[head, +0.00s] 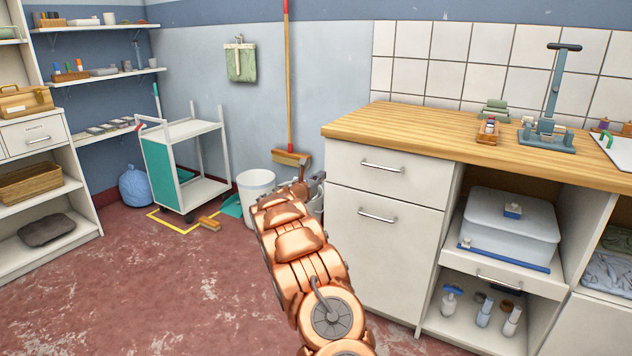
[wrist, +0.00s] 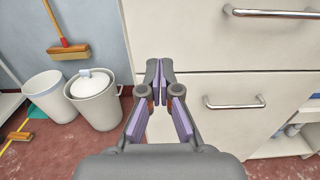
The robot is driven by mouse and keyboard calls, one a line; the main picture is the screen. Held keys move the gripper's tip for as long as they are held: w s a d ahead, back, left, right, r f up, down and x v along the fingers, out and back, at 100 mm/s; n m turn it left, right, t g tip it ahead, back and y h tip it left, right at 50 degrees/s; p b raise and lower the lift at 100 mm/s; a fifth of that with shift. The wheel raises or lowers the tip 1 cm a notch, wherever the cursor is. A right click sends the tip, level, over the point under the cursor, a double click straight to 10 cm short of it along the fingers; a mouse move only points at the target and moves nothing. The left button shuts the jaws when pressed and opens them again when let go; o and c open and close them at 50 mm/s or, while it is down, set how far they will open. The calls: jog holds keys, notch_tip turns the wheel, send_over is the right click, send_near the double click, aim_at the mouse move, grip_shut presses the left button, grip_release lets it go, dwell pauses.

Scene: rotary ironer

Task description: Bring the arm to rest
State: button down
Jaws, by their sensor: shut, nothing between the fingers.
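My copper-coloured arm (head: 300,250) reaches forward from the bottom of the head view toward the left end of the wooden counter. My gripper (wrist: 159,68) shows in the wrist view with its purple-padded fingertips together and nothing between them. It is in front of the white drawer cabinet (wrist: 235,55). In the head view the gripper (head: 318,180) is mostly hidden behind my arm, beside the cabinet's left side. I cannot tell its exact distance from the cabinet.
A white bin (head: 257,184) and a lidded bin (wrist: 94,98) stand left of the cabinet. A white trolley (head: 187,160) and shelves (head: 50,190) are further left. Red floor (head: 130,285) is clear at front left.

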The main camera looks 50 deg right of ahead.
jog(key=shift+s+a, duration=0.15)
jog(key=shift+a, duration=0.55)
jog(key=shift+s+a, duration=0.15)
jog(key=shift+a, duration=0.5)
jog(key=s+a+r+m+g+y+p, duration=0.4)
jog(key=s+a+r+m+g+p, duration=0.2)
jog(key=s+a+r+m+p, duration=0.85)
jog(key=s+a+r+m+y+p, duration=0.2)
jog(key=s+a+y+p, duration=0.2)
jog(key=s+a, duration=0.5)
jog(key=s+a+r+m+y+p, duration=0.1)
jog(key=s+a+r+y+p, duration=0.2)
jog(key=s+a, duration=0.7)
jog(key=s+a+r+m+y+p, duration=0.2)
jog(key=s+a+y+p, duration=0.3)
jog(key=a, duration=2.2)
jog(key=s+r+y, duration=0.1)
jog(key=s, duration=0.3)
jog(key=shift+s+r+m+t+y, duration=0.25)
jog(key=shift+s+m+t+y, duration=0.05)
jog(key=shift+s+m+t, duration=0.1)
